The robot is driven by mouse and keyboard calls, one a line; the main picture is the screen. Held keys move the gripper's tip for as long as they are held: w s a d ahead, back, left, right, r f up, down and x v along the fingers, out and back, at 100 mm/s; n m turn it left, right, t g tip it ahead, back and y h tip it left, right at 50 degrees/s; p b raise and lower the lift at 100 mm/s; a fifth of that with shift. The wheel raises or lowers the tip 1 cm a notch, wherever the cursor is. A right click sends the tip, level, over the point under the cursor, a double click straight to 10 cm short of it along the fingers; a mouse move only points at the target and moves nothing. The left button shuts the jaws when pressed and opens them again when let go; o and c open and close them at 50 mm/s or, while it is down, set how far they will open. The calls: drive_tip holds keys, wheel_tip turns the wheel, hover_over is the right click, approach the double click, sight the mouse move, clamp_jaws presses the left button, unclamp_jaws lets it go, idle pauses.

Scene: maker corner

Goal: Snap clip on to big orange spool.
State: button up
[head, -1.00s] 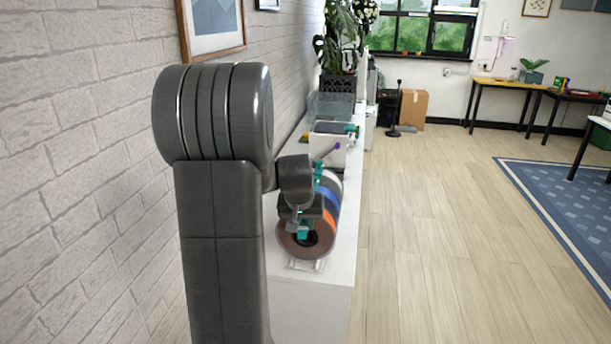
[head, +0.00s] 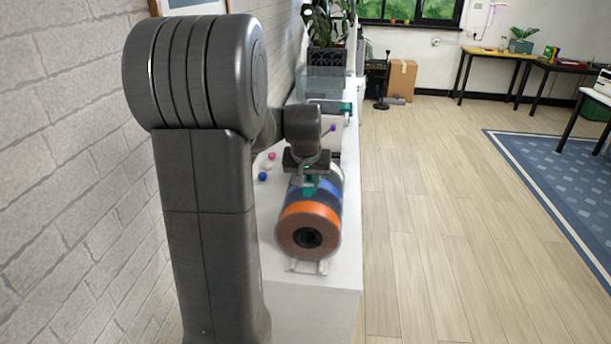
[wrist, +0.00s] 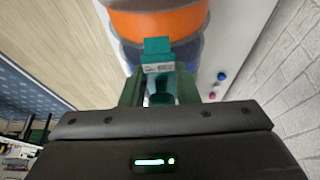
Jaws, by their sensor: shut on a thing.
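A row of filament spools lies on its side on a holder on the white counter. The big orange spool (head: 308,209) is near the front end, behind a brown front face. It also shows at the top of the wrist view (wrist: 160,22). My gripper (head: 306,184) is over the blue and dark spools just behind the orange one. In the wrist view, my gripper's green fingers (wrist: 158,95) are shut on a teal clip (wrist: 158,48) with a small label. The clip's far end overlaps the orange band's edge in that view; I cannot tell whether they touch.
The white counter (head: 338,275) runs along a brick wall at the left. Small blue and pink pieces (head: 264,172) lie left of the spools. A white box (head: 330,130) stands behind them. Open wooden floor (head: 430,220) lies to the right.

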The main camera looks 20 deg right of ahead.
sight(309, 206)
drive_tip(key=shift+f+b, duration=1.85)
drive_tip(key=shift+f, duration=0.8)
drive_tip(key=shift+s+a, duration=0.1)
drive_tip(key=shift+s, duration=0.1)
drive_tip(key=shift+f+b, duration=0.55)
drive_tip(key=shift+f, duration=0.1)
